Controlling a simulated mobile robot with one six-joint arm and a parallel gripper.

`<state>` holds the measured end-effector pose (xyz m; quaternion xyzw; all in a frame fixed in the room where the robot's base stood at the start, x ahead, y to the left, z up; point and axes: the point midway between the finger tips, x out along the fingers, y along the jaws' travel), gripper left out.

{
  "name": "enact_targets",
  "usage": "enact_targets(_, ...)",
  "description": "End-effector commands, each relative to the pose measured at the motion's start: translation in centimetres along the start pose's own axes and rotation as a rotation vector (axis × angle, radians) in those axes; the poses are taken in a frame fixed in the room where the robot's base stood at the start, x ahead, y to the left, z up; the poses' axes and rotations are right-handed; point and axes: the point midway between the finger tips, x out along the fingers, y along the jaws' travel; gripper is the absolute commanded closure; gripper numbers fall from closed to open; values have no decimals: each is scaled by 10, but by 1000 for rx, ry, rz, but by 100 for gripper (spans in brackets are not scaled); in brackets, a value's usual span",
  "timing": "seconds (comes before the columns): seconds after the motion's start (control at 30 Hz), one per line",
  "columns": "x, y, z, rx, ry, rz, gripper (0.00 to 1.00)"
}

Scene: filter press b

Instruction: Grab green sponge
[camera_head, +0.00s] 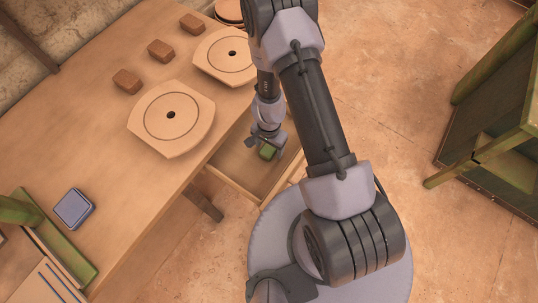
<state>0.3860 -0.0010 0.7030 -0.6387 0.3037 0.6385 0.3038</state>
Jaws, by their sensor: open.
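The green sponge (267,153) is a small green block, seen in the open wooden drawer (232,159) under the table's right edge. My gripper (264,144) points down into the drawer, right at the sponge. The jaws are open, and the sponge shows just below and between them. My gripper covers part of the sponge. I cannot tell whether the fingers touch it.
A green wooden frame (500,110) stands at right. The floor between is clear.

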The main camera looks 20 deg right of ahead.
Motion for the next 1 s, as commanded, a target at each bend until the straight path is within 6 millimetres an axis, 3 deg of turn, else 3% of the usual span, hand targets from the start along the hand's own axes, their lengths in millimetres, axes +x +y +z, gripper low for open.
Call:
enact_targets(0.03, 14, 0, 0, 0, 0, 0, 31)
enact_targets(0.27, 9, 0, 0, 0, 0, 0, 33)
enact_targets(0.5, 9, 0, 0, 0, 0, 0, 80)
enact_targets(0.6, 9, 0, 0, 0, 0, 0, 96)
enact_targets(0.87, 6, 1, 0, 0, 0, 0, 96)
enact_targets(1.0, -19, 4, 0, -1, 0, 0, 96)
